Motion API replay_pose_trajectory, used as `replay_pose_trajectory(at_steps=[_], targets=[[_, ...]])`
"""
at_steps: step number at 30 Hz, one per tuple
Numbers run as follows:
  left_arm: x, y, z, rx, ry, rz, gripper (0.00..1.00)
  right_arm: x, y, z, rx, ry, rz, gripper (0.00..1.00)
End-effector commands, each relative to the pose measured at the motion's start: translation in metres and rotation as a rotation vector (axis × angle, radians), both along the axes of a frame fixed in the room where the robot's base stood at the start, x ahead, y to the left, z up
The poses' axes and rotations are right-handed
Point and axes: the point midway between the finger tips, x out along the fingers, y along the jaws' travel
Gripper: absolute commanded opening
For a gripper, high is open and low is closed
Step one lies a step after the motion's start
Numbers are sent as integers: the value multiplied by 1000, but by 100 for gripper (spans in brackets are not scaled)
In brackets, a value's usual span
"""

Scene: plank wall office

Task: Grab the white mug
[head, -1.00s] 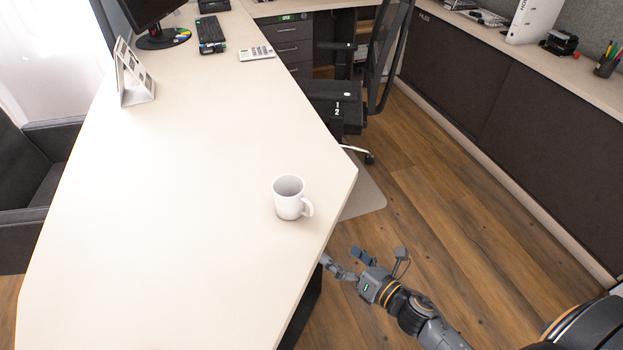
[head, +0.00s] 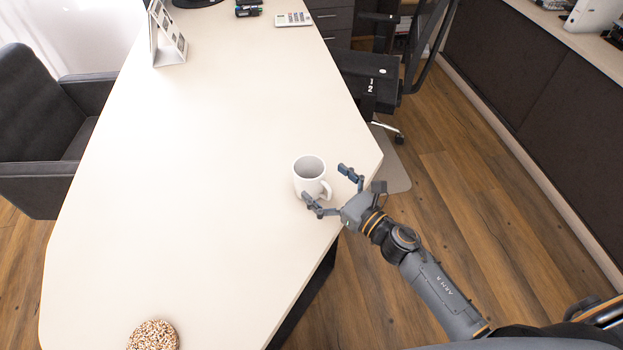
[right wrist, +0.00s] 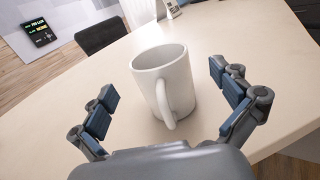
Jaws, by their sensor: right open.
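The white mug (head: 309,176) stands upright on the cream desk (head: 215,200) near its right edge. My right gripper (head: 328,188) is at the mug's right side, over the desk edge. It is open, with its fingers spread toward the mug. In the right wrist view the mug (right wrist: 166,80) sits between the two open fingers (right wrist: 166,105), with a gap at each side. Its handle faces the gripper's palm. My left gripper is not in view.
A sprinkled doughnut-like ring (head: 153,336) lies at the desk's near edge. A desk calendar (head: 167,38) and a calculator (head: 293,19) are farther back. A black office chair (head: 372,80) stands beyond the right edge. The middle of the desk is clear.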

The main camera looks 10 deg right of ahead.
Motion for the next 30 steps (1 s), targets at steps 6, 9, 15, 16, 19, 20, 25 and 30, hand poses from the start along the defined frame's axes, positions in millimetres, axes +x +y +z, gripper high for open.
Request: replay_pose_trajectory(at_steps=[6,9,15,16,19,20,25,30], targets=[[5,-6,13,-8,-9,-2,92,29,18,3,2,-2,0,100],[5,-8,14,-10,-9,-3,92,36,22,2,2,-1,0,100],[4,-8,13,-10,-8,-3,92,37,23,1,1,0,0,100],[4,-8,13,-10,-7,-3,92,37,23,1,1,0,0,100],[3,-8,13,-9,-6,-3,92,37,23,1,1,0,0,84],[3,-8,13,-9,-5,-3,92,37,23,1,1,0,0,78],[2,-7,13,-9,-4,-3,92,37,23,1,1,0,0,43],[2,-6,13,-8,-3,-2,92,37,23,2,2,-3,1,29]])
